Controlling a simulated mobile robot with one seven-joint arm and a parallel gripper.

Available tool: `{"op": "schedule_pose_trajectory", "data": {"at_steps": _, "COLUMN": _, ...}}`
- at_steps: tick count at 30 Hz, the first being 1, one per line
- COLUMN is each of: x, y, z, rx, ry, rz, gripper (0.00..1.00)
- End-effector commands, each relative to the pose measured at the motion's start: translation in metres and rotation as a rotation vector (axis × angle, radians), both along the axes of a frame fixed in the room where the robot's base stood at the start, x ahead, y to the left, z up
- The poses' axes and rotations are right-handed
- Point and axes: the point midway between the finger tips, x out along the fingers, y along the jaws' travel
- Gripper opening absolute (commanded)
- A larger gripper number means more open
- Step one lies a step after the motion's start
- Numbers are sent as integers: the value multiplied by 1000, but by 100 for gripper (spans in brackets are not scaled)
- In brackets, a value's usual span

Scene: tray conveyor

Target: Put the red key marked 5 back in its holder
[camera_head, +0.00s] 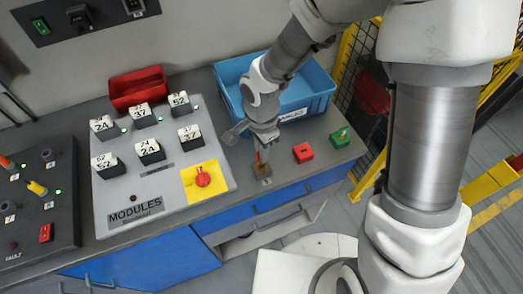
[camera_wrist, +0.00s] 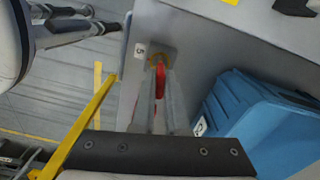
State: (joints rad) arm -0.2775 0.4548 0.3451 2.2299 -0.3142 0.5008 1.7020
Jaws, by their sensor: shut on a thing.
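The red key (camera_wrist: 160,82) is between the fingers of my gripper (camera_wrist: 160,100) in the wrist view. Its far end points at a small brown holder (camera_wrist: 168,54) and meets or overlaps it in the picture; I cannot tell whether it is inside. A white label marked 5 (camera_wrist: 139,50) is beside the holder. In the head view my gripper (camera_head: 262,158) points down right over the holder (camera_head: 263,172), near the front edge of the worktop, with a sliver of red showing at the fingers. The number on the key itself does not show.
A blue bin (camera_head: 320,100) stands behind my gripper. A red block (camera_head: 303,153) and a green block (camera_head: 340,137) sit to its right. The modules panel (camera_head: 145,190), with a red knob (camera_head: 203,179) on yellow, is at left. Yellow fencing (camera_head: 370,180) borders the right.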

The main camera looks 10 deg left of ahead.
Motion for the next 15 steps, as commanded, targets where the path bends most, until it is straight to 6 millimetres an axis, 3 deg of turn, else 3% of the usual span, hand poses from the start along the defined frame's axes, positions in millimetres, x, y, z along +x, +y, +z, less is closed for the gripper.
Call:
{"op": "schedule_pose_trajectory", "data": {"at_steps": 5, "x": 0, "y": 0, "z": 3, "rx": 0, "ry": 0, "rz": 0, "gripper": 0}}
{"op": "schedule_pose_trajectory", "data": {"at_steps": 15, "x": 0, "y": 0, "z": 28, "rx": 1, "ry": -1, "rz": 0, "gripper": 0}}
